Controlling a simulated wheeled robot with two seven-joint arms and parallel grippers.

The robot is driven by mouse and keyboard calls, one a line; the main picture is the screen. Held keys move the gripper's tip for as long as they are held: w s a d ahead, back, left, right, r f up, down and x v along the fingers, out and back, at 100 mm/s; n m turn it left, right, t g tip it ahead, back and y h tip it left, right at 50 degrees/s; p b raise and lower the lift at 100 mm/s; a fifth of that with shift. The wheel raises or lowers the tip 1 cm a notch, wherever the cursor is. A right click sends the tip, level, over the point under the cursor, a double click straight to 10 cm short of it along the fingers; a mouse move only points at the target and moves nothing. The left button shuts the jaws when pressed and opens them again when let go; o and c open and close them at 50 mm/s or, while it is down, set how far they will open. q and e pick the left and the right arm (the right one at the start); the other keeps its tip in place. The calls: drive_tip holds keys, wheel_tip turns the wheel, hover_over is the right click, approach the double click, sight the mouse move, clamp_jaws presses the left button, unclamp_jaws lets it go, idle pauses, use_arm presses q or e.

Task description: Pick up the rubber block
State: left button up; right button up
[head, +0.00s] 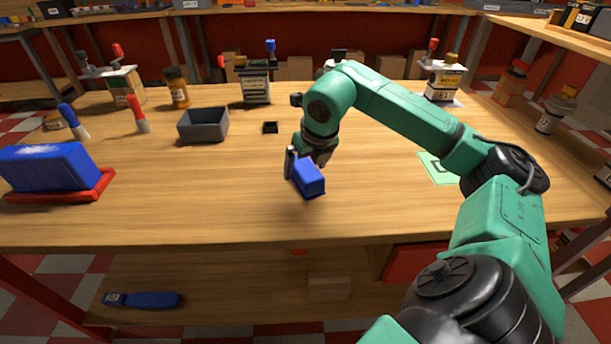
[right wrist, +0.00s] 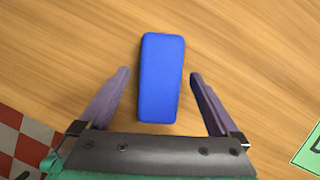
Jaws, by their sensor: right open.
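The rubber block is a blue, rounded oblong (head: 309,179) near the middle of the wooden table. In the right wrist view the block (right wrist: 161,77) lies lengthwise between the two fingers, with bare wood showing on both sides. My right gripper (head: 304,162) is open and points down at the block in the head view. In the right wrist view the gripper (right wrist: 160,73) has a finger on each side of the block, neither touching it. The gripper hides part of the block's far end in the head view. My left gripper is not in view.
A green mat (head: 436,170) lies to the right. The table's front middle is clear.

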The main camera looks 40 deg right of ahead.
sight(306, 166)
drive_tip(key=shift+w+f, duration=0.2)
drive_tip(key=shift+f, duration=0.2)
drive_tip(key=shift+f, duration=0.25)
clamp_jaws()
drive_tip(key=shift+r, duration=0.35)
wheel_tip(306, 166, up, 20)
drive_tip(key=p, duration=0.7)
